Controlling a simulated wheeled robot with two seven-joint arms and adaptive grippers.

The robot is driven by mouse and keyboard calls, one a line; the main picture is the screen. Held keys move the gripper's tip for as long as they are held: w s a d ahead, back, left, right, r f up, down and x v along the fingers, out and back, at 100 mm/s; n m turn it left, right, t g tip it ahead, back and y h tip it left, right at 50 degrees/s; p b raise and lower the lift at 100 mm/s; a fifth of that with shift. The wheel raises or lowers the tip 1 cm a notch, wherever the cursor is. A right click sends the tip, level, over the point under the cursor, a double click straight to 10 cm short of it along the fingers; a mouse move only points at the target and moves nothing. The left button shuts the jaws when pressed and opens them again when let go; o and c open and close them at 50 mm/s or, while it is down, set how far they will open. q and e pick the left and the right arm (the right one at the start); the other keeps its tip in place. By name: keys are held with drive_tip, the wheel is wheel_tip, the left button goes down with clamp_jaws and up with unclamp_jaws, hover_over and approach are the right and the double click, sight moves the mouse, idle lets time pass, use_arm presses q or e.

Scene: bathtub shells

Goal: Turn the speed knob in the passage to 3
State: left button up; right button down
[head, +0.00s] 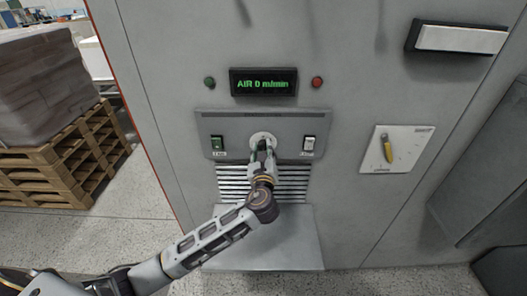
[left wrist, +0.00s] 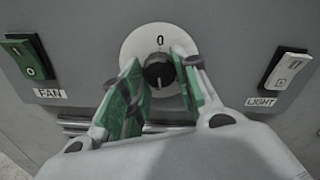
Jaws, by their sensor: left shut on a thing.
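The speed knob (left wrist: 158,72) is a black round knob on a white dial plate (left wrist: 133,50). A 0 shows at the top of the plate; the rest of its scale is hidden. My left gripper (left wrist: 160,85) has its green-padded fingers on both sides of the knob and is shut on it. In the head view my left gripper (head: 262,152) covers the knob and the lower part of the dial. The display (head: 264,82) above reads "AIR 0 m/min". My right gripper is not in view.
A green fan switch (head: 217,143) sits left of the dial and a white light switch (head: 309,143) right of it. A yellow handle (head: 387,150) is on a plate further right. A vent grille and grey shelf (head: 290,250) lie below. A loaded pallet (head: 75,160) stands at left.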

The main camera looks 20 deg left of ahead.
use_arm(q)
drive_tip(key=shift+f+m, duration=0.15)
drive_tip(key=shift+m, duration=0.55)
drive_tip(key=o, duration=1)
drive_tip(key=v, duration=1.2)
